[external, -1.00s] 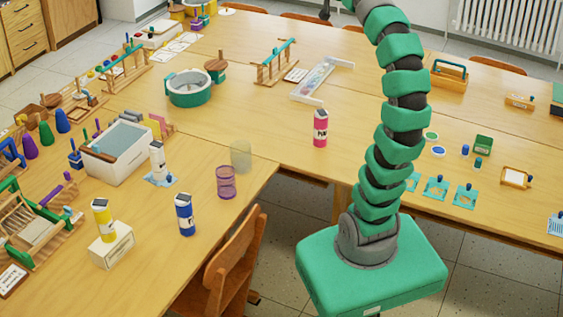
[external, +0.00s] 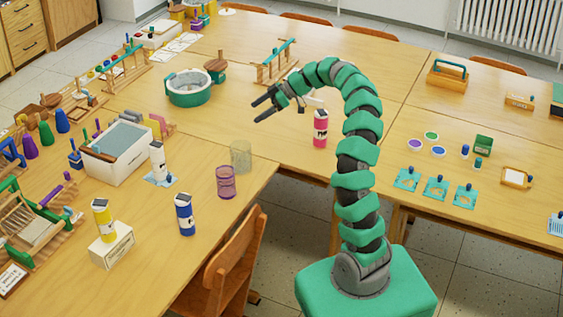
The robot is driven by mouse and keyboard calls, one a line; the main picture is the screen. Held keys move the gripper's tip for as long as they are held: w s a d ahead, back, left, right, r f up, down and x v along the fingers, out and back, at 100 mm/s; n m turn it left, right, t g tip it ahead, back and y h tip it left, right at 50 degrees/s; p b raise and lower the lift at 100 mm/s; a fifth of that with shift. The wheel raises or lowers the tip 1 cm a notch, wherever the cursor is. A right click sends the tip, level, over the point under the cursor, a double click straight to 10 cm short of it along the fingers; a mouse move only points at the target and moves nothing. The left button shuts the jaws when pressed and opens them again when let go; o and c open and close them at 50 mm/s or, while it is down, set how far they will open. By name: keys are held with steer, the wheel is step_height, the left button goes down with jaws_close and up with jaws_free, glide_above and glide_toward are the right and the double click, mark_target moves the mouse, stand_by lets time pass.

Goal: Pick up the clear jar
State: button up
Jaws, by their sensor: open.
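The clear jar (external: 241,156) is a see-through, faintly yellowish cylinder. It stands upright on the wooden table near the inner corner, just behind a purple see-through jar (external: 226,182). My gripper (external: 259,108) is open and empty, with its dark fingers pointing left and down. It is in the air, above and behind the clear jar in the picture, and apart from it.
A pink bottle (external: 320,129) stands right of the clear jar, under my arm. A white bottle (external: 158,162) and a blue bottle (external: 184,214) stand to the left. A green-and-white round tub (external: 189,88) is farther back. A wooden chair (external: 235,262) is at the table's front edge.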

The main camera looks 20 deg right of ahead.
mark_target(243, 154)
steer(key=f+n+b, duration=0.1)
steer(key=f, duration=0.4)
steer(key=a+f+n+g+y+b, duration=0.1)
steer(key=f, duration=0.4)
steer(key=a+f+n+g+y+b, duration=0.1)
steer(key=f+b, duration=0.1)
steer(key=f, duration=0.3)
steer(key=shift+s+a+f, duration=0.2)
steer(key=x, duration=0.1)
steer(key=b+x, duration=0.1)
steer(key=x, duration=0.2)
steer(key=shift+w+a+f+b, duration=0.1)
steer(key=shift+w+f+b, duration=0.2)
steer(key=shift+f, duration=0.15)
steer(key=shift+a, duration=0.3)
steer(key=c, duration=1.1)
